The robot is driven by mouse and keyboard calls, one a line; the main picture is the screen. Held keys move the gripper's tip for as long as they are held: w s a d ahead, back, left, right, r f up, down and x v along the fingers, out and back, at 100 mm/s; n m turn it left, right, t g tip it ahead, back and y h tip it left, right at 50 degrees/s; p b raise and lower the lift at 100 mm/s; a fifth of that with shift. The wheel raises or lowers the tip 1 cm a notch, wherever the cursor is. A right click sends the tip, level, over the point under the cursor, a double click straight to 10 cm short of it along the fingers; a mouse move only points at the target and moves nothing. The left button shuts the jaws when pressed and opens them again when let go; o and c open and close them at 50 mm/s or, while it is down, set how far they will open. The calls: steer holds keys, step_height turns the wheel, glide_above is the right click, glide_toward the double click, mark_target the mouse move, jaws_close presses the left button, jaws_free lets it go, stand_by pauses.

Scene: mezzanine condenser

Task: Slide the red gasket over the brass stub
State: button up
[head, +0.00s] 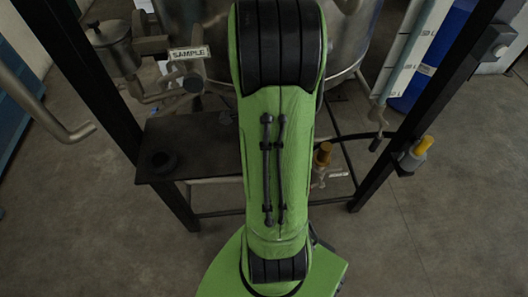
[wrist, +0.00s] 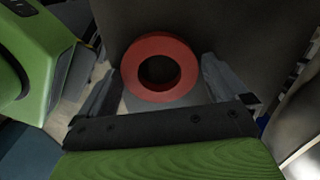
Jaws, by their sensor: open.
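The red gasket (wrist: 135,75), a thick ring with a dark round hole, shows in the wrist view between the two fingers of my gripper (wrist: 160,65). The fingers are apart, one on each side of the ring. I cannot tell whether either touches it. The gasket does not show in the head view, where my green arm hides the middle and my gripper is out of sight. A short brass-coloured cylinder (head: 323,153), likely the brass stub, stands just right of my arm in the head view, above a small pipe fitting. Nothing visible is around it.
Dark frame posts (head: 95,90) stand on both sides. A steel vessel (head: 350,45), a SAMPLE tag (head: 188,53) and piping are behind. The near floor (head: 430,230) is clear.

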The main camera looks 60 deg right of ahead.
steer(key=shift+r, duration=0.1)
steer(key=shift+c, duration=0.2)
steer(key=c, duration=1)
